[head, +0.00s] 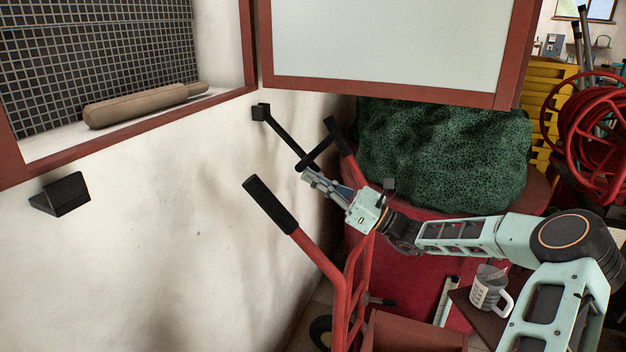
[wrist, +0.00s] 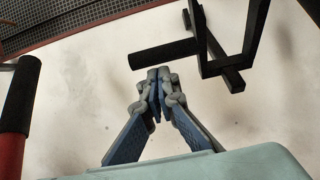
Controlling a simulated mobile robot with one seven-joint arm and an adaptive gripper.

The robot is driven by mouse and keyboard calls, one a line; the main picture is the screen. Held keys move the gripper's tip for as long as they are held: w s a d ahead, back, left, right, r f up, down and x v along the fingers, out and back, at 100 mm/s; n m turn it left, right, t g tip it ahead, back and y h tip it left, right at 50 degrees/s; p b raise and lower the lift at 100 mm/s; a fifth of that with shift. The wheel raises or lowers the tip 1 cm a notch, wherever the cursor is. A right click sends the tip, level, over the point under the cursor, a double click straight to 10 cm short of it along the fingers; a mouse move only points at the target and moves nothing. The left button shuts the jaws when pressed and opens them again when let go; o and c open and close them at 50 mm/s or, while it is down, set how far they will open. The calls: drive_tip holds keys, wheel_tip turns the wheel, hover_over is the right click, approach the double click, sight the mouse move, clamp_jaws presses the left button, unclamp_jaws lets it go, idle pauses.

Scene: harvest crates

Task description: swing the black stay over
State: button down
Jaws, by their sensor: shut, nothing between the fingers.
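The black stay (head: 284,137) is a thin rod on the white wall, below the window frame. It runs from a small black bracket (head: 261,112) down to the right and ends in a crosspiece (head: 318,153). In the wrist view the crosspiece (wrist: 165,53) lies just beyond my fingertips, with the stay's bars (wrist: 255,25) to the right. My gripper (head: 307,174) is shut and empty, close to the crosspiece's lower end; it also shows in the wrist view (wrist: 158,76). I cannot tell if they touch. Another black bracket (head: 62,195) is on the wall at left.
A red hand truck (head: 335,285) with black grips (head: 270,204) stands below my gripper. An open red-framed shutter (head: 390,88) hangs above. A wooden roller (head: 140,106) lies on the sill. A green bundle (head: 445,155) and a mug (head: 490,288) are at right.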

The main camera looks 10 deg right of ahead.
drive_tip(key=shift+s+d+r+g+h+p, duration=0.1)
drive_tip(key=shift+d+r+g+h+p, duration=0.1)
drive_tip(key=shift+r+p, duration=0.5)
drive_tip(key=shift+s+d+r+g+h+p, duration=0.1)
drive_tip(key=shift+s+d+r+h+p, duration=0.15)
drive_tip(key=shift+p, duration=0.75)
drive_tip(key=shift+d+r+g+h+p, duration=0.15)
drive_tip(key=shift+r+p, duration=0.4)
drive_tip(key=shift+p, duration=0.3)
wheel_tip(320, 180, up, 13)
drive_tip(key=g+h+p, duration=0.3)
drive_tip(key=h+p, duration=0.1)
drive_tip(key=p, duration=1.4)
hover_over(309, 163)
drive_tip(key=f+v, duration=0.1)
drive_tip(key=v, duration=0.3)
drive_tip(key=shift+s+d+r+t, duration=0.15)
drive_tip(key=shift+s+r+t, duration=0.05)
drive_tip(key=shift+s+t, duration=0.05)
drive_tip(key=shift+f, duration=0.15)
